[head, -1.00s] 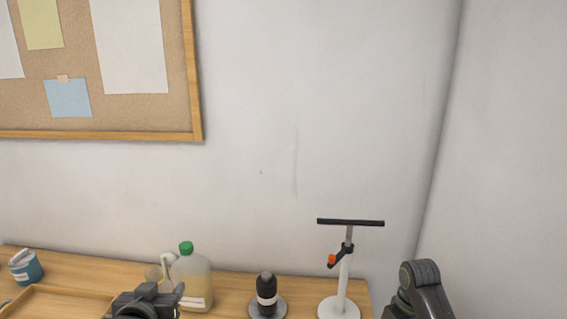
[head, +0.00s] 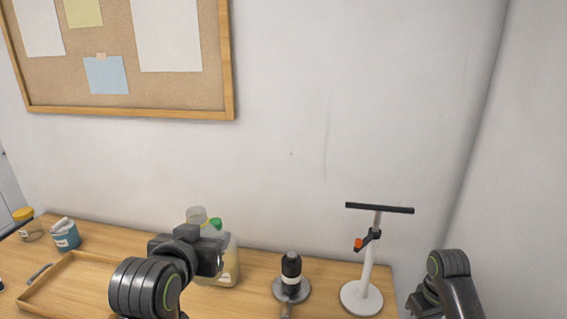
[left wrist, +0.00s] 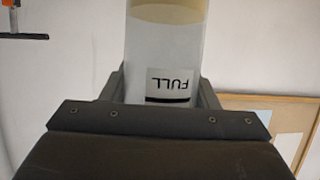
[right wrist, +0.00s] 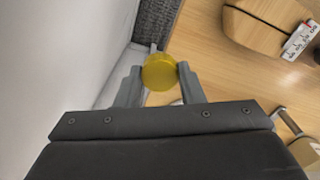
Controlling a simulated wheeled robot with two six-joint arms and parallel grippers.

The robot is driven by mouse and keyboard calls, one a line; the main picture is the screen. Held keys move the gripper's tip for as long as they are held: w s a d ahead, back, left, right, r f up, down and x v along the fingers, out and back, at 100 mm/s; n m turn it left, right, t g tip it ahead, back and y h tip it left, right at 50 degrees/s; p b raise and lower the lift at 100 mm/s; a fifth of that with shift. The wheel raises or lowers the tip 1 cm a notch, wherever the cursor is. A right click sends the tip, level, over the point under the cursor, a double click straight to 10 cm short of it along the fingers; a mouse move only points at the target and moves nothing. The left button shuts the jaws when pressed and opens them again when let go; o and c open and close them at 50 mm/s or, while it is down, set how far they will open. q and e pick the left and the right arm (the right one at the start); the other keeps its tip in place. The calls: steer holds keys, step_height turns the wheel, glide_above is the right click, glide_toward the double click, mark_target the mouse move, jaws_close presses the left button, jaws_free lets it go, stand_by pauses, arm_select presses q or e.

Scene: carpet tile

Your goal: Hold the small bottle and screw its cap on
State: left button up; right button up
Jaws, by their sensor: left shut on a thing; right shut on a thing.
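The yellow cap (right wrist: 159,72) is pinched between the tips of my right gripper (right wrist: 158,82). In the head view only part of my right arm shows, far right, well apart from the bottle.
A green-capped jug (head: 228,272) stands behind my left gripper. A dark bottle on a round base (head: 290,290) and a white stand with a black T-bar (head: 365,285) are to the right. A tray (head: 65,265), blue tub (head: 65,238) and yellow-lidded jar (head: 24,226) are left.

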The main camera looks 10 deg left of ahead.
arm_select(q)
steer(key=s+d+f+m+g+h, duration=0.3)
steer(key=d+f+m+g+h, duration=0.3)
steer(key=f, duration=0.4)
steer(key=s+d+f+m+g+h, duration=0.4)
steer(key=d+f+m+g+h, duration=0.2)
steer(key=f+m, duration=0.4)
steer(key=d+m+h, duration=0.1)
steer(key=d, duration=0.1)
steer(key=shift+d+g, duration=0.3)
steer(key=shift+d, duration=0.1)
